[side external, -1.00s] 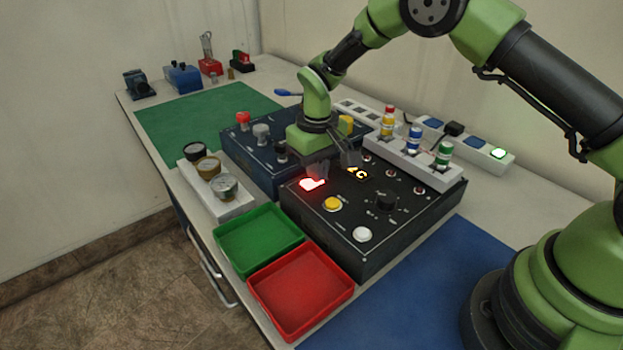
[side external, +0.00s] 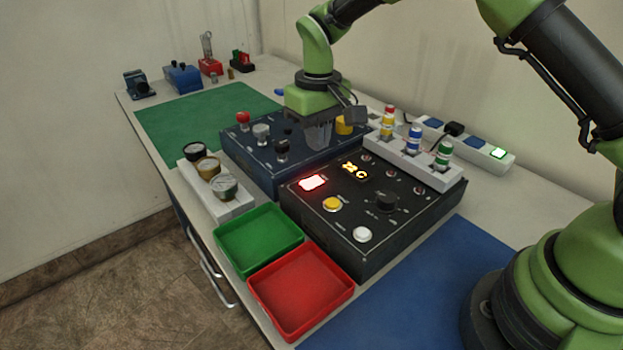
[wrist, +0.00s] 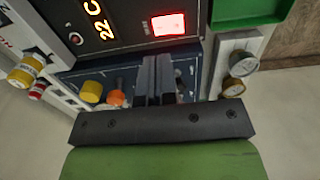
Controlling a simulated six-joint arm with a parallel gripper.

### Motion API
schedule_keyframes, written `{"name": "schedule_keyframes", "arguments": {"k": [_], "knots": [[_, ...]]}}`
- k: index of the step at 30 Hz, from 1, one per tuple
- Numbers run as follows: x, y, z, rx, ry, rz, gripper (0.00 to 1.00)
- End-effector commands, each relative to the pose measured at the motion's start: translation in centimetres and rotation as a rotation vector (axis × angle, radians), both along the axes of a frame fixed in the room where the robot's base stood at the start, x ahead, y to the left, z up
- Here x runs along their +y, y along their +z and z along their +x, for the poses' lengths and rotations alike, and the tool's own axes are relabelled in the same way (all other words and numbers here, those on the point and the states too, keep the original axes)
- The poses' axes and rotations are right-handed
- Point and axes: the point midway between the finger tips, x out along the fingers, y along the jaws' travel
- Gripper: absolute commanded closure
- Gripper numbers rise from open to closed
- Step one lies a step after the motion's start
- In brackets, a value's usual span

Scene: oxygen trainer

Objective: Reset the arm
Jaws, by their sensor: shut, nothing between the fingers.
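My gripper (side external: 319,136) hangs above the dark blue panel box (side external: 262,165), just behind the black control box (side external: 340,245). Its fingers are together and empty, and in the wrist view the shut fingers (wrist: 154,80) point toward the black box. The black box carries a lit red switch (side external: 313,183), a lit amber display (side external: 355,171), a yellow button (side external: 333,204), a white button (side external: 362,234) and a black dial (side external: 386,202). The fingers stand apart from the red switch, which also shows lit in the wrist view (wrist: 167,24).
A white rack with coloured bottles (side external: 415,160) stands behind the black box. A gauge block (side external: 213,198), a green tray (side external: 258,240) and a red tray (side external: 300,290) lie at the left and front. The blue panel has several knobs, including a yellow one (side external: 345,125). The green mat (side external: 190,125) is clear.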

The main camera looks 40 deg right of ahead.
Motion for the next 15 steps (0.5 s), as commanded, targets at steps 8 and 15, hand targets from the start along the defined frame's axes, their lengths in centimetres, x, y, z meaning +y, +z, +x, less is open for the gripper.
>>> {"name": "schedule_keyframes", "arguments": {"k": [8, 15], "knots": [[0.0, 0.1, 0.0, 0.0, 0.0, 0.0, 1.0], [-0.4, 4.3, -1.1, -0.062, -0.034, 0.027, 1.0]]}}
